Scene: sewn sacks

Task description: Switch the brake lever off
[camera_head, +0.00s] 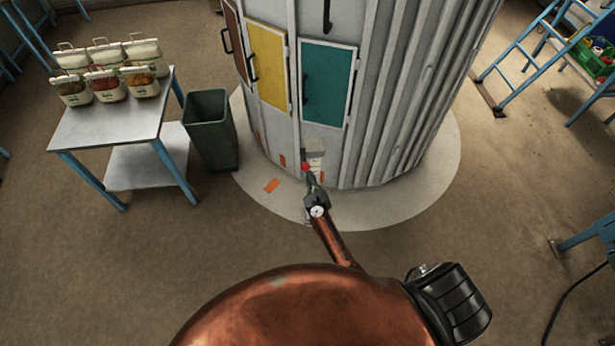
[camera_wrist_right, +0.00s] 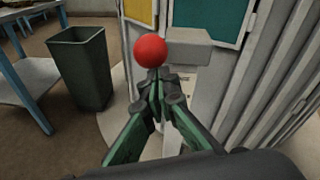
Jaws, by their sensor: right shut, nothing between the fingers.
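The brake lever shows as a red ball knob (camera_head: 306,167) low on the front of a grey ribbed cylinder, below the teal door. In the right wrist view the red knob (camera_wrist_right: 150,51) stands just beyond my fingertips, in front of a grey box (camera_wrist_right: 180,46). My right gripper (camera_head: 311,181) reaches down to the knob, and its fingers (camera_wrist_right: 156,78) are shut with nothing between them. The fingertips appear at or just below the knob; I cannot tell whether they touch it. The lever's shaft is hidden behind the fingers. My left gripper is not in view.
The cylinder (camera_head: 400,90) has yellow (camera_head: 267,65) and teal (camera_head: 326,85) doors and stands on a pale round floor patch. A dark bin (camera_head: 211,130) and a metal table (camera_head: 110,125) with several filled containers are at left. A blue ladder (camera_head: 520,50) is at right.

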